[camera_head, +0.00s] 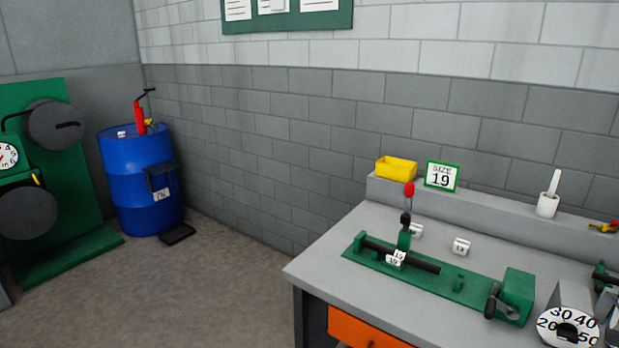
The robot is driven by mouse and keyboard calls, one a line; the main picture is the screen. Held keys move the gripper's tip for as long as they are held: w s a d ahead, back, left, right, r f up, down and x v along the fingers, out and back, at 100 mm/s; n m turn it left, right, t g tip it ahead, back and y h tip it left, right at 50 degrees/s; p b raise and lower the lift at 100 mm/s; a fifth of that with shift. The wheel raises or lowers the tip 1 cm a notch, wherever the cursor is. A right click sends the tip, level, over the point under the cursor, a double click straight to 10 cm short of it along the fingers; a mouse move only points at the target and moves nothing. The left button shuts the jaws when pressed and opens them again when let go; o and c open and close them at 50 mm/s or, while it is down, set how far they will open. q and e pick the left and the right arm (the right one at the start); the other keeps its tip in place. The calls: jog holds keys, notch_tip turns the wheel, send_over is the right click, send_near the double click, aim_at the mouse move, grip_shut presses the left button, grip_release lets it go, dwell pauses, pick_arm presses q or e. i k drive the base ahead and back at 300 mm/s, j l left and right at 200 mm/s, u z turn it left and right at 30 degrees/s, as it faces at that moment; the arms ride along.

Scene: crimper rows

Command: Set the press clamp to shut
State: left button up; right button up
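A green bench fixture (470,291) lies along the grey workbench (335,268) at the right. A clamp (405,238) with a black lever and a red knob (409,189) stands on its left part. The lever points upright. I take this for the press clamp; whether its jaw touches the dark rod (420,263) under it is too small to tell. White tags marked 19 (396,258) sit at the rod by the clamp. Neither of my grippers is in view.
A yellow bin (396,168), a "SIZE 19" sign (441,176) and a white cup (547,206) stand on the back ledge. A numbered dial (568,329) is at the lower right. A blue drum (140,185) and green machine (75,170) stand left.

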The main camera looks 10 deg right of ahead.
aim_at(409, 191)
jog(key=i+z, duration=0.1)
jog(key=z, duration=0.35)
jog(key=i+j+z, duration=0.1)
jog(key=z, duration=0.35)
jog(key=i+j+z, duration=0.1)
jog(key=z, duration=0.3)
jog(key=i+j+z, duration=0.25)
jog(key=j, duration=0.2)
jog(key=j+z, duration=0.3)
jog(key=j, duration=0.15)
jog(key=i+j+z, duration=0.1)
jog(key=j, duration=0.8)
jog(key=i+z, duration=0.05)
